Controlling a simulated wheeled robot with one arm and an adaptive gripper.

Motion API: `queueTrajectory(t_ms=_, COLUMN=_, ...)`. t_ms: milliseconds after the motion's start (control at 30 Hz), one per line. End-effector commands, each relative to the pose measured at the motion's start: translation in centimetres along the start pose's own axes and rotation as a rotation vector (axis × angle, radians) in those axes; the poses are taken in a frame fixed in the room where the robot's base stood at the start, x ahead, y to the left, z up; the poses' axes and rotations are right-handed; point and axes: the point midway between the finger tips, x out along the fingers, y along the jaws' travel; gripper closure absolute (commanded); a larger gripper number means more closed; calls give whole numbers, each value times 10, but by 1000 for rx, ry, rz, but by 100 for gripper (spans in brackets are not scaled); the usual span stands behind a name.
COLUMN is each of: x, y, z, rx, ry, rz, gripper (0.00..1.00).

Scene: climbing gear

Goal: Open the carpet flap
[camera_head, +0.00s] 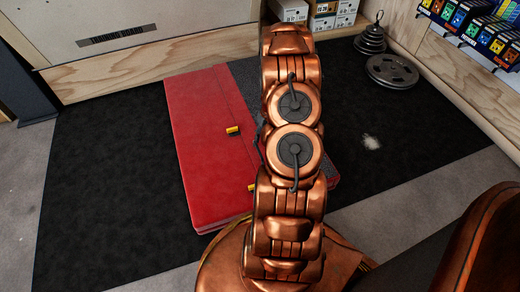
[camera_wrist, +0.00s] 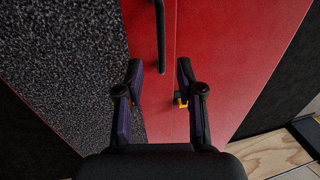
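The red pad (camera_head: 200,140) lies flat on the dark mat, with a seam running along it. Grey speckled carpet, which looks like the carpet flap (camera_head: 244,75), covers its right part, mostly behind my arm. In the wrist view the carpet (camera_wrist: 60,45) fills the left side and the red surface (camera_wrist: 225,50) the right. A black strap or handle (camera_wrist: 160,30) runs down from the top edge and ends between the fingertips. My gripper (camera_wrist: 160,68) is open; contact with the strap cannot be told. A yellow-and-black buckle (camera_wrist: 181,102) sits beside the right finger. The gripper is hidden in the head view.
Two more yellow tabs show on the pad, an upper one (camera_head: 232,130) and a lower one (camera_head: 251,187). Stacked weight plates (camera_head: 392,72) stand at the back right. Shoe boxes (camera_head: 290,10) and a shelf of packaged goods (camera_head: 480,28) are beyond. The dark mat (camera_head: 110,180) is clear at left.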

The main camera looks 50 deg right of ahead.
Motion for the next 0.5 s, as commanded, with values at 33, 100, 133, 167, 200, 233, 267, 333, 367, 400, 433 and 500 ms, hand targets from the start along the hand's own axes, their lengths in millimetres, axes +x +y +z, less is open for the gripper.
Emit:
queueTrajectory(t_ms=33, x=8, y=0, z=1, rx=0, ry=-2, rz=0, gripper=63)
queueTrajectory(t_ms=100, x=19, y=0, z=1, rx=1, ry=-3, rz=-1, gripper=63)
queueTrajectory(t_ms=133, x=23, y=0, z=1, rx=1, ry=-3, rz=-2, gripper=63)
queueTrajectory(t_ms=167, x=28, y=0, z=2, rx=1, ry=-4, rz=-2, gripper=63)
queueTrajectory(t_ms=200, x=35, y=0, z=2, rx=0, ry=-6, rz=-3, gripper=63)
queueTrajectory(t_ms=233, x=39, y=-1, z=2, rx=-1, ry=-6, rz=-3, gripper=63)
queueTrajectory(t_ms=267, x=44, y=-1, z=2, rx=-1, ry=-7, rz=-3, gripper=63)
queueTrajectory(t_ms=333, x=52, y=-1, z=2, rx=-1, ry=-7, rz=-3, gripper=63)
queueTrajectory(t_ms=367, x=56, y=-1, z=2, rx=-2, ry=-7, rz=-3, gripper=63)
queueTrajectory(t_ms=400, x=59, y=-1, z=2, rx=-1, ry=-6, rz=-2, gripper=63)
queueTrajectory(t_ms=433, x=61, y=-1, z=2, rx=-1, ry=-5, rz=-2, gripper=63)
queueTrajectory(t_ms=500, x=65, y=-1, z=1, rx=0, ry=-4, rz=-2, gripper=63)
